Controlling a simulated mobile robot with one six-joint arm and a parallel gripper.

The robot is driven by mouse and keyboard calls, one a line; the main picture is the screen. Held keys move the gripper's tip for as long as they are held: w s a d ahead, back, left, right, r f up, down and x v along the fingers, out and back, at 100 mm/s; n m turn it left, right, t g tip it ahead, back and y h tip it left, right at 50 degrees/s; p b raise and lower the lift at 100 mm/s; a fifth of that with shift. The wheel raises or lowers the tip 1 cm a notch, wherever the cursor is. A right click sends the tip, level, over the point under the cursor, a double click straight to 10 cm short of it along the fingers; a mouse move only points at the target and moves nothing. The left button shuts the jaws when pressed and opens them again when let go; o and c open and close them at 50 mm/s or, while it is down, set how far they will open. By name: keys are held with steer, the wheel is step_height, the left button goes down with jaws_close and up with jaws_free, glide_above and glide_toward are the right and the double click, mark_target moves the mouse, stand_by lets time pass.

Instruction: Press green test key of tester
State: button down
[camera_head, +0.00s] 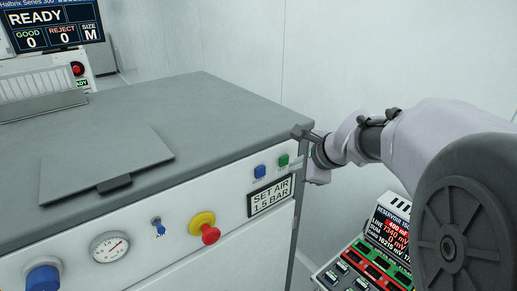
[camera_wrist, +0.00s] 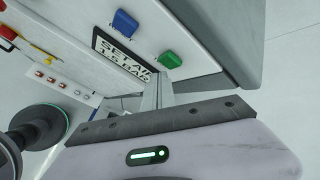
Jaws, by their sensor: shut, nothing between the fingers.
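A green button (camera_head: 283,160) sits at the right end of the machine's front panel, beside a blue button (camera_head: 259,171). Both also show in the wrist view, the green one (camera_wrist: 169,60) and the blue one (camera_wrist: 124,22). My gripper (camera_head: 297,161) is shut and empty, its tips close to the green button; I cannot tell whether they touch it. In the wrist view the closed fingers (camera_wrist: 165,90) point towards that button. A separate instrument (camera_head: 358,262) with a lit readout and red and green areas is at the lower right, partly hidden by my arm.
The grey machine top (camera_head: 220,115) overhangs the panel. A "READY" screen (camera_head: 45,25) stands at the back left.

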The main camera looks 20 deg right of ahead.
steer(key=shift+w, duration=0.15)
steer(key=shift+w+a, duration=0.1)
steer(key=shift+w, duration=0.2)
steer(key=shift+w+a, duration=0.15)
steer(key=shift+w, duration=0.2)
stand_by(0.5)
steer(key=shift+s, duration=0.15)
steer(key=shift+s+d, duration=0.25)
steer(key=shift+s, duration=0.4)
steer(key=shift+s+d+b, duration=0.3)
steer(key=shift+s+b, duration=0.1)
steer(key=shift+s, duration=0.4)
steer(key=shift+s+d+b, duration=0.3)
steer(key=shift+s+b, duration=0.05)
steer(key=shift+s, duration=0.4)
steer(key=shift+s+d+b, duration=0.3)
steer(key=shift+s+b, duration=0.1)
steer(key=shift+s, duration=0.4)
